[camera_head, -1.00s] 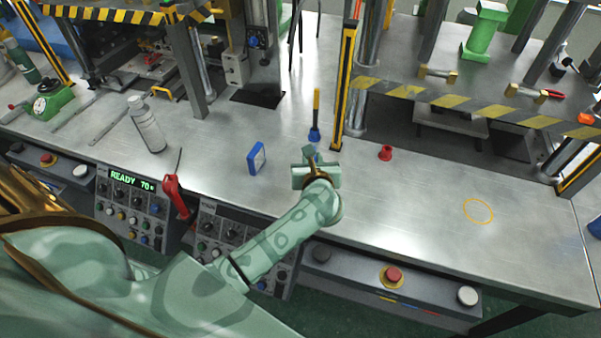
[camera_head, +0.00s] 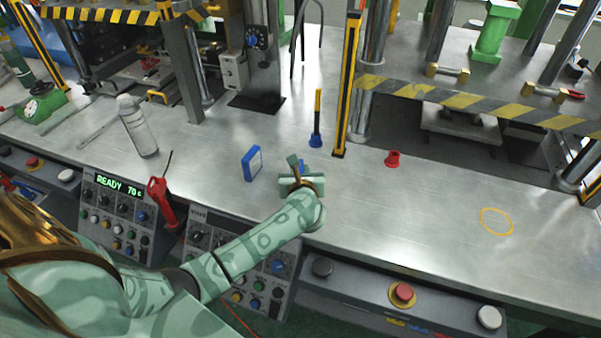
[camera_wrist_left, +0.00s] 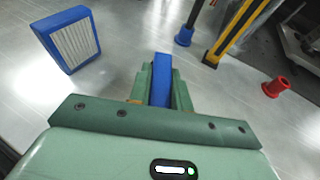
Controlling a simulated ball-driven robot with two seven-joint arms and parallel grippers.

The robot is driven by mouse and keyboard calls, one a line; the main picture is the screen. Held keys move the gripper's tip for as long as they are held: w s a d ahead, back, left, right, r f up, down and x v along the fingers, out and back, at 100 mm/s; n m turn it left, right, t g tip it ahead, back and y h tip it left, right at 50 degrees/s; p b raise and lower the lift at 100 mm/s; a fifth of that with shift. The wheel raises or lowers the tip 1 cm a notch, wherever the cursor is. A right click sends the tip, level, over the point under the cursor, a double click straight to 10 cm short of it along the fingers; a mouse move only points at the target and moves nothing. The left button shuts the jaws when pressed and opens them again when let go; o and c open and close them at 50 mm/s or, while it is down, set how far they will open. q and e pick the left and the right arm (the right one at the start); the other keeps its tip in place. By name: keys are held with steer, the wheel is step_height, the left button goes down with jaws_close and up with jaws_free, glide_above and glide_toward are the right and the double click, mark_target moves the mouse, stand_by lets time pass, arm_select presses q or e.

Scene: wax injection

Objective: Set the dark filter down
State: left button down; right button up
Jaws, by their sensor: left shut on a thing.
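My left gripper (camera_head: 298,168) is over the metal bench in the head view, shut on a blue-edged slab, which I take to be the dark filter (camera_wrist_left: 161,82). In the left wrist view the slab shows edge-on between the two green fingers. Its faces are hidden, so I cannot see how dark they are. In the head view only a little blue shows at the fingers. I cannot tell whether it touches the bench. A second filter, blue-framed with a pale pleated face (camera_head: 253,163), stands upright to the left of the gripper. It also shows in the left wrist view (camera_wrist_left: 72,42). My right gripper is out of view.
A blue-based tool with a yellow and black handle (camera_head: 316,120) stands just behind the gripper. A striped post (camera_head: 345,100) and a red flanged piece (camera_head: 393,159) are to the right. A yellow ring (camera_head: 497,222) marks clear bench farther right. A bottle (camera_head: 138,128) stands left.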

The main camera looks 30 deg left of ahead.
arm_select(q)
steer(key=c, duration=1.7)
jaws_free()
steer(key=shift+f, duration=0.15)
steer(key=o, duration=0.4)
steer(key=shift+r, duration=0.3)
steer(key=p+v, duration=0.2)
steer(key=v, duration=1)
steer(key=shift+f, duration=0.1)
